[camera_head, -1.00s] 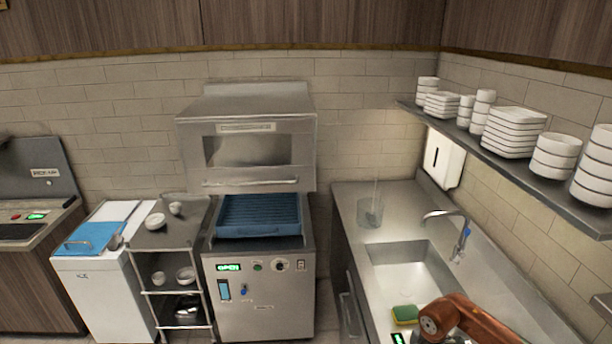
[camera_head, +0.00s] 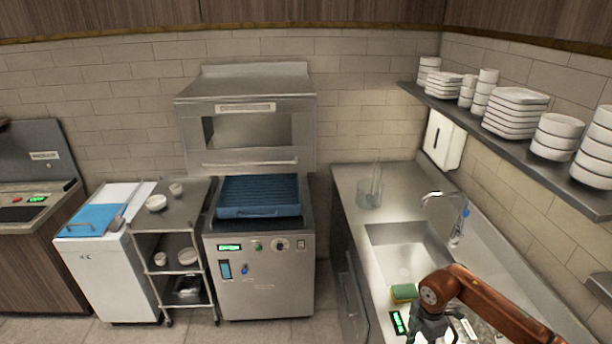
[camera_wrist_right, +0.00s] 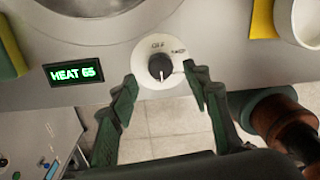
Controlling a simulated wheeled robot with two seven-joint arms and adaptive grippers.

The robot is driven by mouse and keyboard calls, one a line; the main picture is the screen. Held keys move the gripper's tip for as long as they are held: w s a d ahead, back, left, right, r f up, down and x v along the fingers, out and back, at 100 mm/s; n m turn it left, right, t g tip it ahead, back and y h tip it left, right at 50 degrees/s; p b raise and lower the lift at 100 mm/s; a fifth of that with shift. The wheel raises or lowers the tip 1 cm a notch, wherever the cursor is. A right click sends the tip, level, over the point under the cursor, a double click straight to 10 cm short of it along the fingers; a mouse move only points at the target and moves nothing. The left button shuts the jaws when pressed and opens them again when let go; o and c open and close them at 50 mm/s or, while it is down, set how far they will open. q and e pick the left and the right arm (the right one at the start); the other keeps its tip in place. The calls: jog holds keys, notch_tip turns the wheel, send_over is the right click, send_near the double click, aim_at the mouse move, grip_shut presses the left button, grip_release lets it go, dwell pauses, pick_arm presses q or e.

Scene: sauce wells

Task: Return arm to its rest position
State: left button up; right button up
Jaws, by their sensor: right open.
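My right arm comes in at the lower right of the head view. Its right gripper (camera_head: 434,330) is over the front of the sink counter, partly cut off by the bottom edge. In the right wrist view, the open, empty gripper (camera_wrist_right: 162,88) has its fingers apart. A black knob (camera_wrist_right: 160,66) on a white round dial sits between and just beyond the fingertips; I cannot tell whether they touch the dial. My left gripper is not in view.
A sponge (camera_head: 404,292) lies near the sink (camera_head: 405,262), close to my arm. A faucet (camera_head: 458,215) stands behind it. A shelf (camera_head: 500,135) with stacked white dishes runs along the right wall.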

jog(key=shift+n, duration=0.3)
notch_tip(320, 180, down, 4)
jog(key=shift+f, duration=0.15)
jog(key=n+b, duration=0.2)
jog(key=n, duration=0.2)
jog(key=n+b, duration=0.2)
jog(key=n, duration=0.4)
jog(key=shift+s, duration=0.1)
jog(key=n+b, duration=0.2)
jog(key=n, duration=0.4)
jog(key=shift+n+t, duration=0.3)
jog(key=shift+t, duration=0.1)
jog(key=n, duration=0.5)
jog(key=shift+s+a, duration=0.1)
jog(key=shift+a, duration=0.1)
